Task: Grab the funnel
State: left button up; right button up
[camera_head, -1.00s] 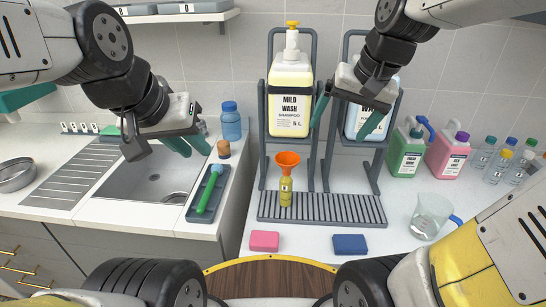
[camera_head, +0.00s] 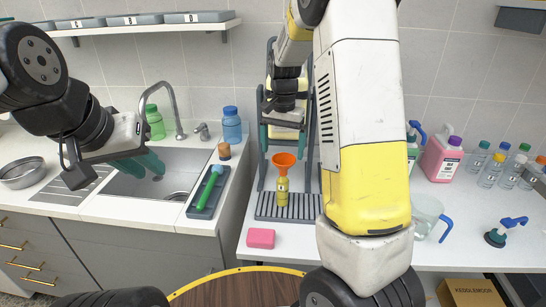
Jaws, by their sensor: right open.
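The orange funnel (camera_head: 284,158) sits upright in the neck of a small yellow bottle (camera_head: 282,190) on the ribbed grey drip tray (camera_head: 303,208). My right gripper (camera_head: 283,148) reaches down from above with its two green fingers apart. One finger is left of the funnel's rim and one is right of it, at or just above rim height. I cannot tell whether they touch it. My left gripper (camera_head: 140,166) hangs over the sink, away from the funnel. Its fingers overlap in the view, so their gap is unclear.
My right arm hides much of the bottle rack (camera_head: 262,150) and counter behind it. A pink sponge (camera_head: 260,238) lies in front of the tray. A clear jug (camera_head: 427,215), a plunger-like pump (camera_head: 506,232) and several bottles stand at the right. A green brush (camera_head: 209,187) lies at the left.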

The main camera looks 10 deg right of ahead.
aim_at(283, 161)
jog(key=f, duration=0.4)
jog(key=shift+s+f, duration=0.3)
jog(key=shift+f, duration=0.1)
jog(key=c, duration=1.5)
